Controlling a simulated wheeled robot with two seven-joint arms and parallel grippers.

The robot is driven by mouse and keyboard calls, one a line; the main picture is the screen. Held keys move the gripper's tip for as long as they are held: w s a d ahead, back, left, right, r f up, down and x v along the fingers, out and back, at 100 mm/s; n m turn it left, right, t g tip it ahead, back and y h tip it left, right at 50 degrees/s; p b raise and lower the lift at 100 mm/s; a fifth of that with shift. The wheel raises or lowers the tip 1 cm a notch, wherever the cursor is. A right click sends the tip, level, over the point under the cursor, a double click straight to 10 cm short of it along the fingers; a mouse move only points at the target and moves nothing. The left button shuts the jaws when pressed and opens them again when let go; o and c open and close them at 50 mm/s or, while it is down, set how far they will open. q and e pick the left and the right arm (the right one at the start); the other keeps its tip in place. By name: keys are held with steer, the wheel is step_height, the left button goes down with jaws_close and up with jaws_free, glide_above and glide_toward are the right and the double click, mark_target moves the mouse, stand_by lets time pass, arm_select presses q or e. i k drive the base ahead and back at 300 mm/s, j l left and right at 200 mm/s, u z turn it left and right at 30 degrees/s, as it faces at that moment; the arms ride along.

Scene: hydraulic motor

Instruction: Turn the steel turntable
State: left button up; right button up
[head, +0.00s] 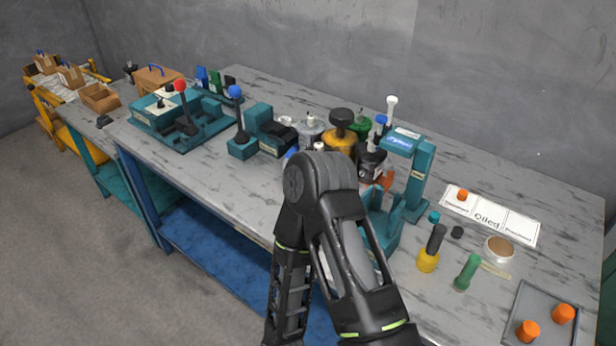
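A grey, steel-looking round part (309,131) sits on the bench behind my arm, between a black part on the left and a yellow part with a dark knob (341,124) on the right. It may be the steel turntable, but its lower side is hidden by other parts. One of my arms, dark and bent, rises from the bottom middle and its upper joint covers the bench area in front of these parts. I cannot see either gripper's fingers.
A teal press-like stand (419,180) is right of my arm. Red-knobbed (180,86) and blue-knobbed (235,91) levers stand left. A white labelled card (490,216), small bottles and a grey tray (545,302) lie right.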

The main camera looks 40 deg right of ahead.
mark_target(341, 140)
steer(key=i+j, duration=0.1)
steer(key=i, duration=0.8)
steer(key=z, duration=1.95)
steer(key=k, duration=0.05)
